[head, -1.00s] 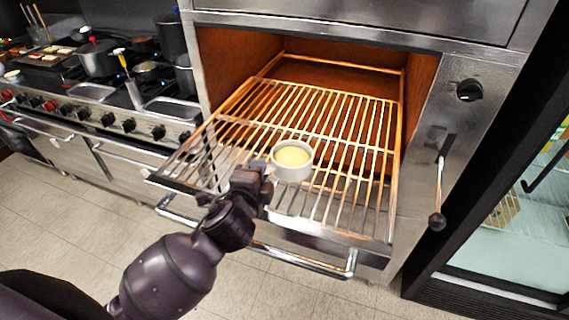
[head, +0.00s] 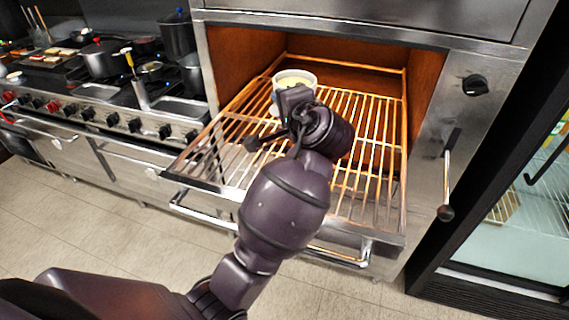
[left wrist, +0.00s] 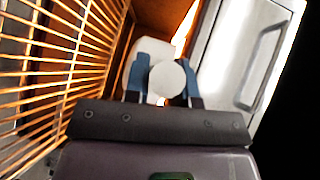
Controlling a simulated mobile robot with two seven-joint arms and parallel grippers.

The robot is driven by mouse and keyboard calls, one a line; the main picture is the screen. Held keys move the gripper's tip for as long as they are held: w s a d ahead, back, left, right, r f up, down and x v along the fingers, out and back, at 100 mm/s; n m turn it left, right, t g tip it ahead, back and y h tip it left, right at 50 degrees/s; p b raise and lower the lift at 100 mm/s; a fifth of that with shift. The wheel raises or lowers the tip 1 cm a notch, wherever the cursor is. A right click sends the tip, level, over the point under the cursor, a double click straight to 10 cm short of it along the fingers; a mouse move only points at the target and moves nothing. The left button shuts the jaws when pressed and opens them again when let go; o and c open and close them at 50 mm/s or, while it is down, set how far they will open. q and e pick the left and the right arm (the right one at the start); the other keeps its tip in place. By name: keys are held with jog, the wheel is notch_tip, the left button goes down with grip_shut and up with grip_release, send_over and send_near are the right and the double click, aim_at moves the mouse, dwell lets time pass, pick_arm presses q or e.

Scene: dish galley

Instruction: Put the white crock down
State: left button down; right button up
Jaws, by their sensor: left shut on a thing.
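The white crock (head: 296,75) with pale yellow contents is over the back part of the pulled-out oven rack (head: 228,150), inside the oven mouth. My left gripper (head: 291,97) is shut on its near side, and my wrist hides part of its lower body. I cannot tell whether its base touches the rack. In the left wrist view the crock (left wrist: 144,50) shows pale between and beyond the blue fingers (left wrist: 162,85), with a round white part between the fingertips. My right gripper is not in view.
The oven's side walls and upper frame (head: 370,38) surround the rack's back. A lever handle (head: 446,180) hangs at the right. A range with pots (head: 105,55) stands at the left. The rest of the rack is bare.

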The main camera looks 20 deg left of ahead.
pick_arm(q)
notch_tip(320, 180, down, 17)
jog(key=shift+r+b, duration=0.2)
jog(key=shift+b, duration=0.1)
jog(key=shift+f, duration=0.2)
jog(key=shift+f, duration=0.1)
jog(key=c, duration=1.1)
grip_release()
jog(key=shift+o, duration=0.7)
